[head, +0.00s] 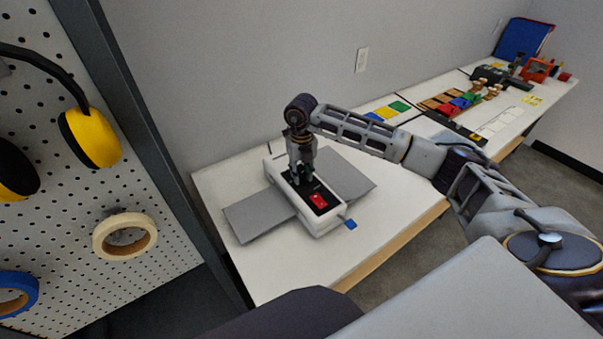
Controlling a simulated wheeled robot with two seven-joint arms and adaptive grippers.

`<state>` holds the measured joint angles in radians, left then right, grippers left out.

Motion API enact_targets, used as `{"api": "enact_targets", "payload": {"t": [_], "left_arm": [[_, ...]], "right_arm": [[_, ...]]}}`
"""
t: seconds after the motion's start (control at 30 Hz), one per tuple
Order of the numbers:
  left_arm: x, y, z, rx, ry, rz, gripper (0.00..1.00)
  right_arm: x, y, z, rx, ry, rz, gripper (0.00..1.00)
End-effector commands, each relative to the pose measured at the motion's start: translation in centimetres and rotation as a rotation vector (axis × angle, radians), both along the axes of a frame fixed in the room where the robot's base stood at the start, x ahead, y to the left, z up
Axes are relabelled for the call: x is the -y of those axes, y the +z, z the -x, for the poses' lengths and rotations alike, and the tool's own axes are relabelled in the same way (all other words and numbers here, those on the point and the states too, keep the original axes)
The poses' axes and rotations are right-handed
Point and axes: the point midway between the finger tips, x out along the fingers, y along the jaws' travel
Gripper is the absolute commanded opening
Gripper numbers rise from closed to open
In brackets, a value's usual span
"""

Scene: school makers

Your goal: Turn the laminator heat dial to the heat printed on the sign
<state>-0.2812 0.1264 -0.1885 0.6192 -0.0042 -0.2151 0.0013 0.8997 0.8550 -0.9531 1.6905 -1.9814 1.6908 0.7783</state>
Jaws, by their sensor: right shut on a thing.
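The laminator (323,222) is a white box with a dark top panel, standing on the white table. A red switch (318,200) sits on its panel and a small blue tab (351,224) sticks out at its near right corner. Grey flat sheets (256,214) extend from both sides. My right gripper (302,181) points down onto the dark panel, shut on what appears to be the heat dial. The gripper hides the dial and its marks. No sign with a readable heat shows. My left gripper is not in view.
The white table (272,277) is clear in front of the laminator. A pegboard (150,180) with yellow ear defenders (90,137) and tape rolls (125,235) is at left.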

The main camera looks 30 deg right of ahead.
Motion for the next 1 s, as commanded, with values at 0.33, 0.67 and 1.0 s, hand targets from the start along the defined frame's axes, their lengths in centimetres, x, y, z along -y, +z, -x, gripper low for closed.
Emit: {"api": "enact_targets", "payload": {"t": [0.33,0.67,1.0], "left_arm": [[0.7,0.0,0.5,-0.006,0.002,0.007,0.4],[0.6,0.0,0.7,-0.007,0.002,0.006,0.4],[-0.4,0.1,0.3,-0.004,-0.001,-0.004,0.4]], "right_arm": [[0.0,0.2,-0.1,0.004,-0.269,0.0,0.04],[0.0,0.2,-0.1,0.004,-0.474,0.0,0.04],[0.1,0.2,-0.1,0.004,-0.558,0.0,0.04]]}}
